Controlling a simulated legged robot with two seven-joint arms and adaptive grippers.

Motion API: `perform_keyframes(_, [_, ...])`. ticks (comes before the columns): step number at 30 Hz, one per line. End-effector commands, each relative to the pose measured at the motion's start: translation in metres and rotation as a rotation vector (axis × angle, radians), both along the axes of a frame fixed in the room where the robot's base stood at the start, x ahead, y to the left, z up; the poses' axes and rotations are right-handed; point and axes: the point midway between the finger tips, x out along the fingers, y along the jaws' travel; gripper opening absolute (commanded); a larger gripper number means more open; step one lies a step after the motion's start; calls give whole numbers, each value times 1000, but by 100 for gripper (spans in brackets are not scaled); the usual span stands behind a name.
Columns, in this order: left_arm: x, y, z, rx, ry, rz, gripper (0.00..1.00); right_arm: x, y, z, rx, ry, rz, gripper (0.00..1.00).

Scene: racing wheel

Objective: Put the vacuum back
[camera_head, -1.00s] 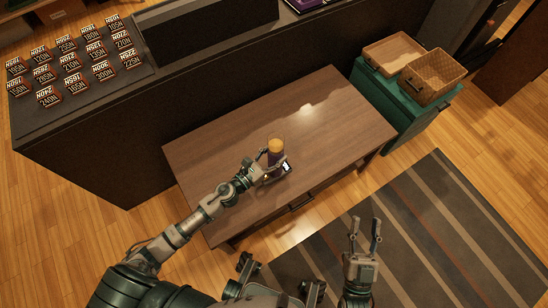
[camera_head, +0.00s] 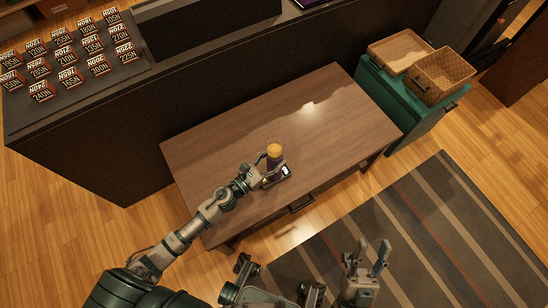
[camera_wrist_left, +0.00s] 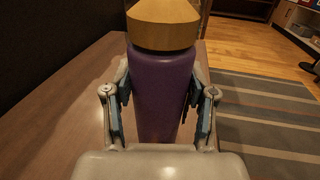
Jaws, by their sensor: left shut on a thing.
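A purple cylinder with a tan-orange top, which I take for the vacuum (camera_head: 274,154), is upright above or on the brown wooden table (camera_head: 330,125). In the left wrist view the purple vacuum (camera_wrist_left: 162,90) stands between both fingers. My left gripper (camera_head: 267,170) is shut on it; it also shows in the left wrist view (camera_wrist_left: 160,110). A small dark base with a light panel (camera_head: 280,174) lies right at the vacuum's lower end; whether they touch is hard to tell. My right gripper (camera_head: 367,258) is open and empty over the striped rug.
A dark counter (camera_head: 60,115) runs behind the table and bears rows of labelled boxes (camera_head: 95,42). Most of the tabletop is clear. A striped rug (camera_head: 440,230) lies in front.

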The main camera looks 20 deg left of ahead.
Motion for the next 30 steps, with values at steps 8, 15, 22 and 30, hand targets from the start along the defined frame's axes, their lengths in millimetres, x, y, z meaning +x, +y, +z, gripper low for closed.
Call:
perform_keyframes(8, [0,-1,-1,1,0,0,81,0,1,1,4,-11,0,40])
perform_keyframes(15, [0,-2,0,4,0,-1,81,1,1,2,4,-10,0,40])
perform_keyframes(22, [-30,13,-2,1,5,1,81,3,1,-3,-4,19,0,40])
perform_keyframes(30, [-83,41,-2,1,6,2,81,-2,-1,0,9,-21,-2,40])
